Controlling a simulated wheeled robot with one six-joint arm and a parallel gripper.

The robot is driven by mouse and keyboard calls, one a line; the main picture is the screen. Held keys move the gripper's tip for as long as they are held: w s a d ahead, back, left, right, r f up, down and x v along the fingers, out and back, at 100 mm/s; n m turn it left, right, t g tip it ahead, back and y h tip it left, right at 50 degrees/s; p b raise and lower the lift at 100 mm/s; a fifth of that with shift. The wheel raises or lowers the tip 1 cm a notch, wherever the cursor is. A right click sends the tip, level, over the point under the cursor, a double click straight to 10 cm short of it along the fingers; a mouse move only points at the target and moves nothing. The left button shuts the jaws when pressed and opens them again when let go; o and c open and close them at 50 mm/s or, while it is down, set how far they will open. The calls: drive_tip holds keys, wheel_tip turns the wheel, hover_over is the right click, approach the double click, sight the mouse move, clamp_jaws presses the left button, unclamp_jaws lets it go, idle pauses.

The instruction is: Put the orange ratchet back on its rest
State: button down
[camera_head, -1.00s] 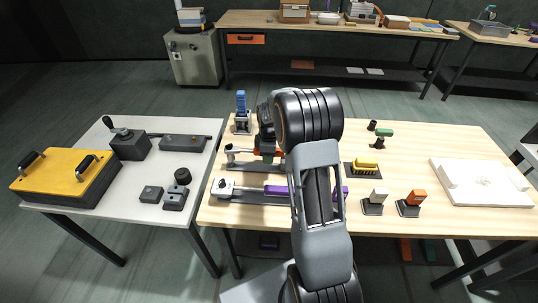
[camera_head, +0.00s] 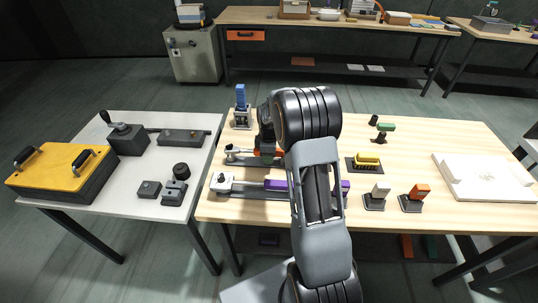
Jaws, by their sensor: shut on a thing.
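The orange ratchet shows as a silver round head (camera_head: 230,149) and a patch of orange handle (camera_head: 267,153). It lies at or just above a long grey rest (camera_head: 250,161) on the wooden table; I cannot tell whether it touches. My gripper (camera_head: 267,148), pointing down and partly hidden by my own arm, is shut on the orange ratchet's handle. The handle's right part is hidden behind my arm.
A purple ratchet (camera_head: 275,184) lies on a similar rest in front. A blue-topped stand (camera_head: 241,105) is behind.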

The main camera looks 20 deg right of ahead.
drive_tip(key=shift+f, duration=0.15)
drive_tip(key=c, duration=0.7)
unclamp_jaws()
drive_tip(key=shift+c, duration=0.2)
drive_tip(key=shift+r, duration=0.3)
drive_tip(key=shift+r+p, duration=2.35)
drive_tip(key=shift+r, duration=0.9)
wheel_tip(320, 180, up, 14)
drive_tip(key=shift+d+f, duration=0.1)
